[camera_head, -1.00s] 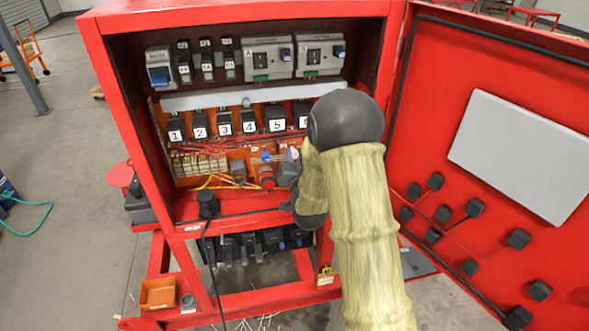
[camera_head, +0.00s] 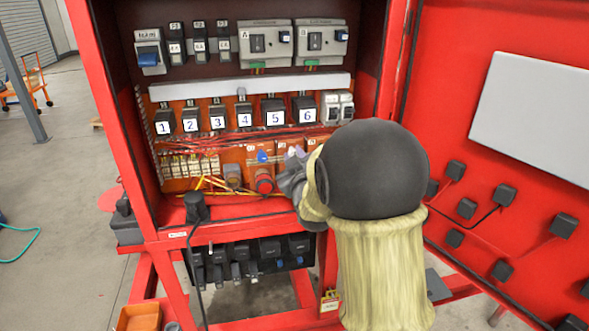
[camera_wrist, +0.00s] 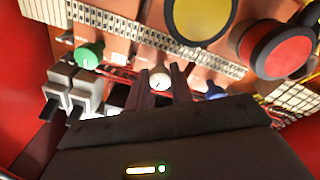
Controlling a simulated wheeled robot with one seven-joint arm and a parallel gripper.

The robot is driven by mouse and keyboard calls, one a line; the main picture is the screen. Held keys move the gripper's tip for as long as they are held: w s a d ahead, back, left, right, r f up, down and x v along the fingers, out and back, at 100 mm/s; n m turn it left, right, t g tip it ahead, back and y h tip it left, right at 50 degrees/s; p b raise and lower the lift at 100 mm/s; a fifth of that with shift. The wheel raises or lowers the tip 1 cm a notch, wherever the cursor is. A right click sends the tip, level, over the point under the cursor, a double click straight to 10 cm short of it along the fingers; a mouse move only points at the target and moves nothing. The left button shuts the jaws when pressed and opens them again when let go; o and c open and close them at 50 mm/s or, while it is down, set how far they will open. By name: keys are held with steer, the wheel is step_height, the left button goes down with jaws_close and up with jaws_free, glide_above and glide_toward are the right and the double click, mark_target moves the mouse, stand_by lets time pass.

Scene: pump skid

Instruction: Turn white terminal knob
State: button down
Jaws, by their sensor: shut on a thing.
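The white terminal knob (camera_wrist: 160,80) shows in the wrist view between the two fingertips of my gripper (camera_wrist: 163,76), with its face partly visible. The dark fingers stand on either side of it and are shut on it. In the head view my gripper (camera_head: 291,168) reaches into the lower right of the open red cabinet. A small part of the white knob (camera_head: 297,151) shows at the fingertips there, and the rest is hidden by my gripper. I cannot tell how far the knob is turned.
A blue knob (camera_wrist: 215,92) is close to the right finger. A green knob (camera_wrist: 89,54), a large red button (camera_wrist: 275,53) and a yellow one (camera_wrist: 203,15) surround it. White switches (camera_wrist: 75,92) stand at left. The open cabinet door (camera_head: 510,215) flanks my arm.

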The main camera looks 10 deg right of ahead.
steer(key=shift+f+n+b, duration=0.1)
steer(key=shift+n+b, duration=0.8)
steer(key=shift+n, duration=0.3)
steer(key=c, duration=1.2)
jaws_free()
steer(key=shift+c, duration=0.2)
steer(key=s+b, duration=0.5)
steer(key=s, duration=1.2)
steer(key=shift+s+f, duration=0.2)
steer(key=shift+f, duration=0.1)
